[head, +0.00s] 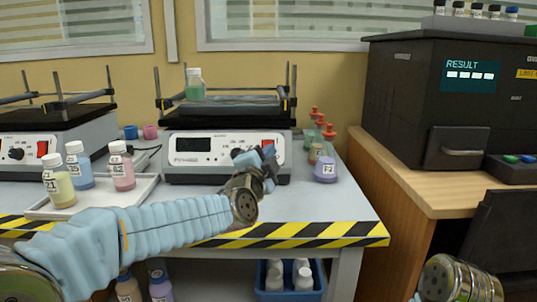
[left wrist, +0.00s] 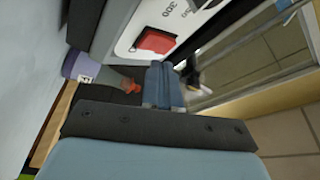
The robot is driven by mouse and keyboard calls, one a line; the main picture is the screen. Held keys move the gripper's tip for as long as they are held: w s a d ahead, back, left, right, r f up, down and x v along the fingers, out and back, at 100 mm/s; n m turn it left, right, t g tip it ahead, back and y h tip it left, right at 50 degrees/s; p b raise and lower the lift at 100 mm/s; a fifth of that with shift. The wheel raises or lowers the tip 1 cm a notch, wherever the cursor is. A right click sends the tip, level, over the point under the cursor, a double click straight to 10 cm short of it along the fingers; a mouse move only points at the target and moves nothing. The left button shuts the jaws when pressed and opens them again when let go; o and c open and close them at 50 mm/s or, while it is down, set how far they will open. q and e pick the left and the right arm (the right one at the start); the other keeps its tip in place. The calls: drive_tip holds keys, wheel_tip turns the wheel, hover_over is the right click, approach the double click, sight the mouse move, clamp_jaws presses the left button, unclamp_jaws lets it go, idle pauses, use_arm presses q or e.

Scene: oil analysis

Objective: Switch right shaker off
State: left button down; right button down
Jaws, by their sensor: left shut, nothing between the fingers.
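The right shaker (head: 190,174) stands on the bench, with a white front panel and a dark display (head: 192,144). A bottle with green liquid (head: 195,84) is on its top platform. Its red switch (left wrist: 157,41) shows in the left wrist view, beside printed numbers; in the head view it is partly covered by my gripper. My left gripper (head: 268,153) is shut and empty in front of the right part of the panel. Its closed fingers (left wrist: 163,84) point toward the panel near the switch; contact cannot be told. My right gripper is out of view.
Another shaker (head: 40,140) stands at left. A white tray (head: 95,208) with several bottles lies in front. A purple-liquid bottle (head: 325,170) and several red-topped bottles stand right of the right shaker. A black analyser (head: 400,95) sits on the wooden table at right.

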use_arm(q)
drive_tip(key=shift+s+r+p, duration=0.7)
drive_tip(key=shift+s+p, duration=0.1)
drive_tip(key=shift+s, duration=0.25)
drive_tip(key=shift+s+r+p, duration=0.7)
drive_tip(key=shift+s+p, duration=0.05)
drive_tip(key=shift+s, duration=0.25)
